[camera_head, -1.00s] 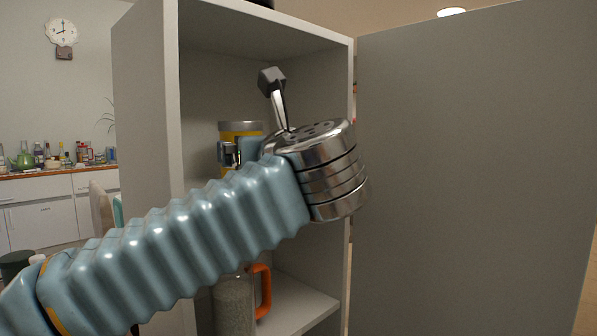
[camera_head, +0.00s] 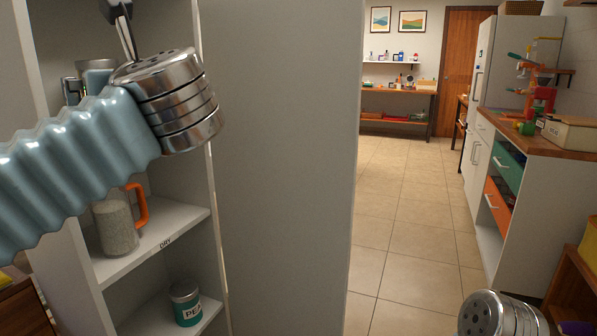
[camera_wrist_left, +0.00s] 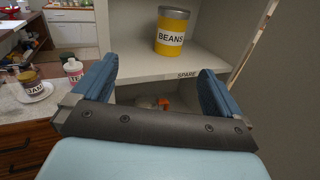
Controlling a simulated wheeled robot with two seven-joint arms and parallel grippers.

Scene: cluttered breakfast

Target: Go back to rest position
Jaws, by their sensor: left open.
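My left arm reaches in from the left in the head view, in front of an open shelf cabinet (camera_head: 207,250). My left gripper (camera_wrist_left: 158,68) shows in the left wrist view with its blue fingers spread and nothing between them. In that view a yellow can marked BEANS (camera_wrist_left: 173,32) stands upright on the shelf marked SPARE, beyond the fingers and apart from them. In the head view the gripper's fingers are mostly hidden behind my wrist. A metal-ringed part of my right arm shows at the bottom right; its gripper is out of view.
The grey cabinet door (camera_head: 285,170) stands open beside my left wrist. A jar with an orange handle (camera_head: 116,228) and a PEAS can (camera_head: 185,303) stand on lower shelves. A counter (camera_head: 545,140) is at the right; the tiled floor (camera_head: 410,200) between is clear. A jam jar (camera_wrist_left: 33,88) sits left.

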